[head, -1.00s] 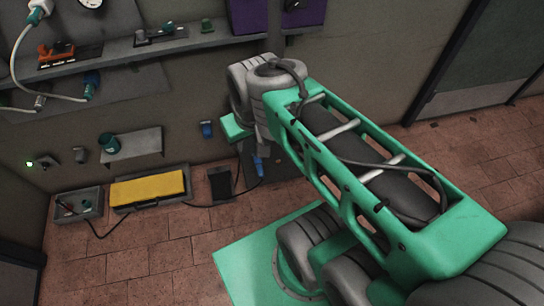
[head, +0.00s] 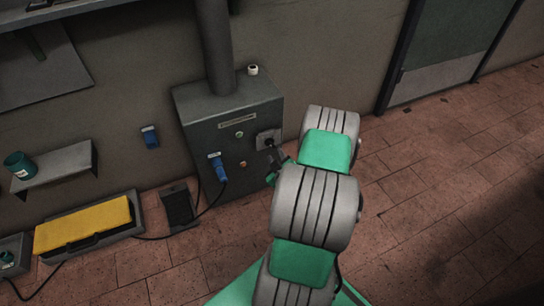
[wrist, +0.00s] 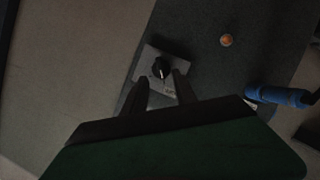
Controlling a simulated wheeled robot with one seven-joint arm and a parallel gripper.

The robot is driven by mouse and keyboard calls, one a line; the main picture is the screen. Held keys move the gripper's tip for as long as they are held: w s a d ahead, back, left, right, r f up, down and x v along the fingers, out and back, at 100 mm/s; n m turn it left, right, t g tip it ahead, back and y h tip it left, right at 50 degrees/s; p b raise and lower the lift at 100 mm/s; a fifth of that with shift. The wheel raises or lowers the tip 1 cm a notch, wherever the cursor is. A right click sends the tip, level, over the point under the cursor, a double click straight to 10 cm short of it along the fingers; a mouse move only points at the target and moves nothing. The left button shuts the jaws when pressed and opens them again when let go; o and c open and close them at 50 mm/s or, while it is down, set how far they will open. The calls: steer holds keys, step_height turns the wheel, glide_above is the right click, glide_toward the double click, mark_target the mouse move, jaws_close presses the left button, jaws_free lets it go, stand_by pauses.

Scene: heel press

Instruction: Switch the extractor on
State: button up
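The extractor (head: 232,125) appears to be the dark grey wall box with a thick duct (head: 215,45) rising from its top. On its front right is a light square plate with a black rotary knob (head: 268,142). The knob (wrist: 161,68) also shows in the wrist view, with a pale pointer mark toward the bottom of the picture and a small label (wrist: 169,92) beside it. My gripper (wrist: 160,84) is open, one dark finger to each side, at the knob's plate. I cannot tell whether the fingers touch the knob. In the head view my arm partly hides the gripper.
An orange button or lamp (wrist: 227,40) and a blue plug (head: 217,168) with a cable are on the box front. The floor at right is clear.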

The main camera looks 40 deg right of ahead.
mark_target(272, 146)
steer(key=x, duration=0.7)
steer(key=shift+w+a+r+b, duration=0.1)
steer(key=shift+w+r+b, duration=0.05)
steer(key=shift+b, duration=0.2)
jaws_close()
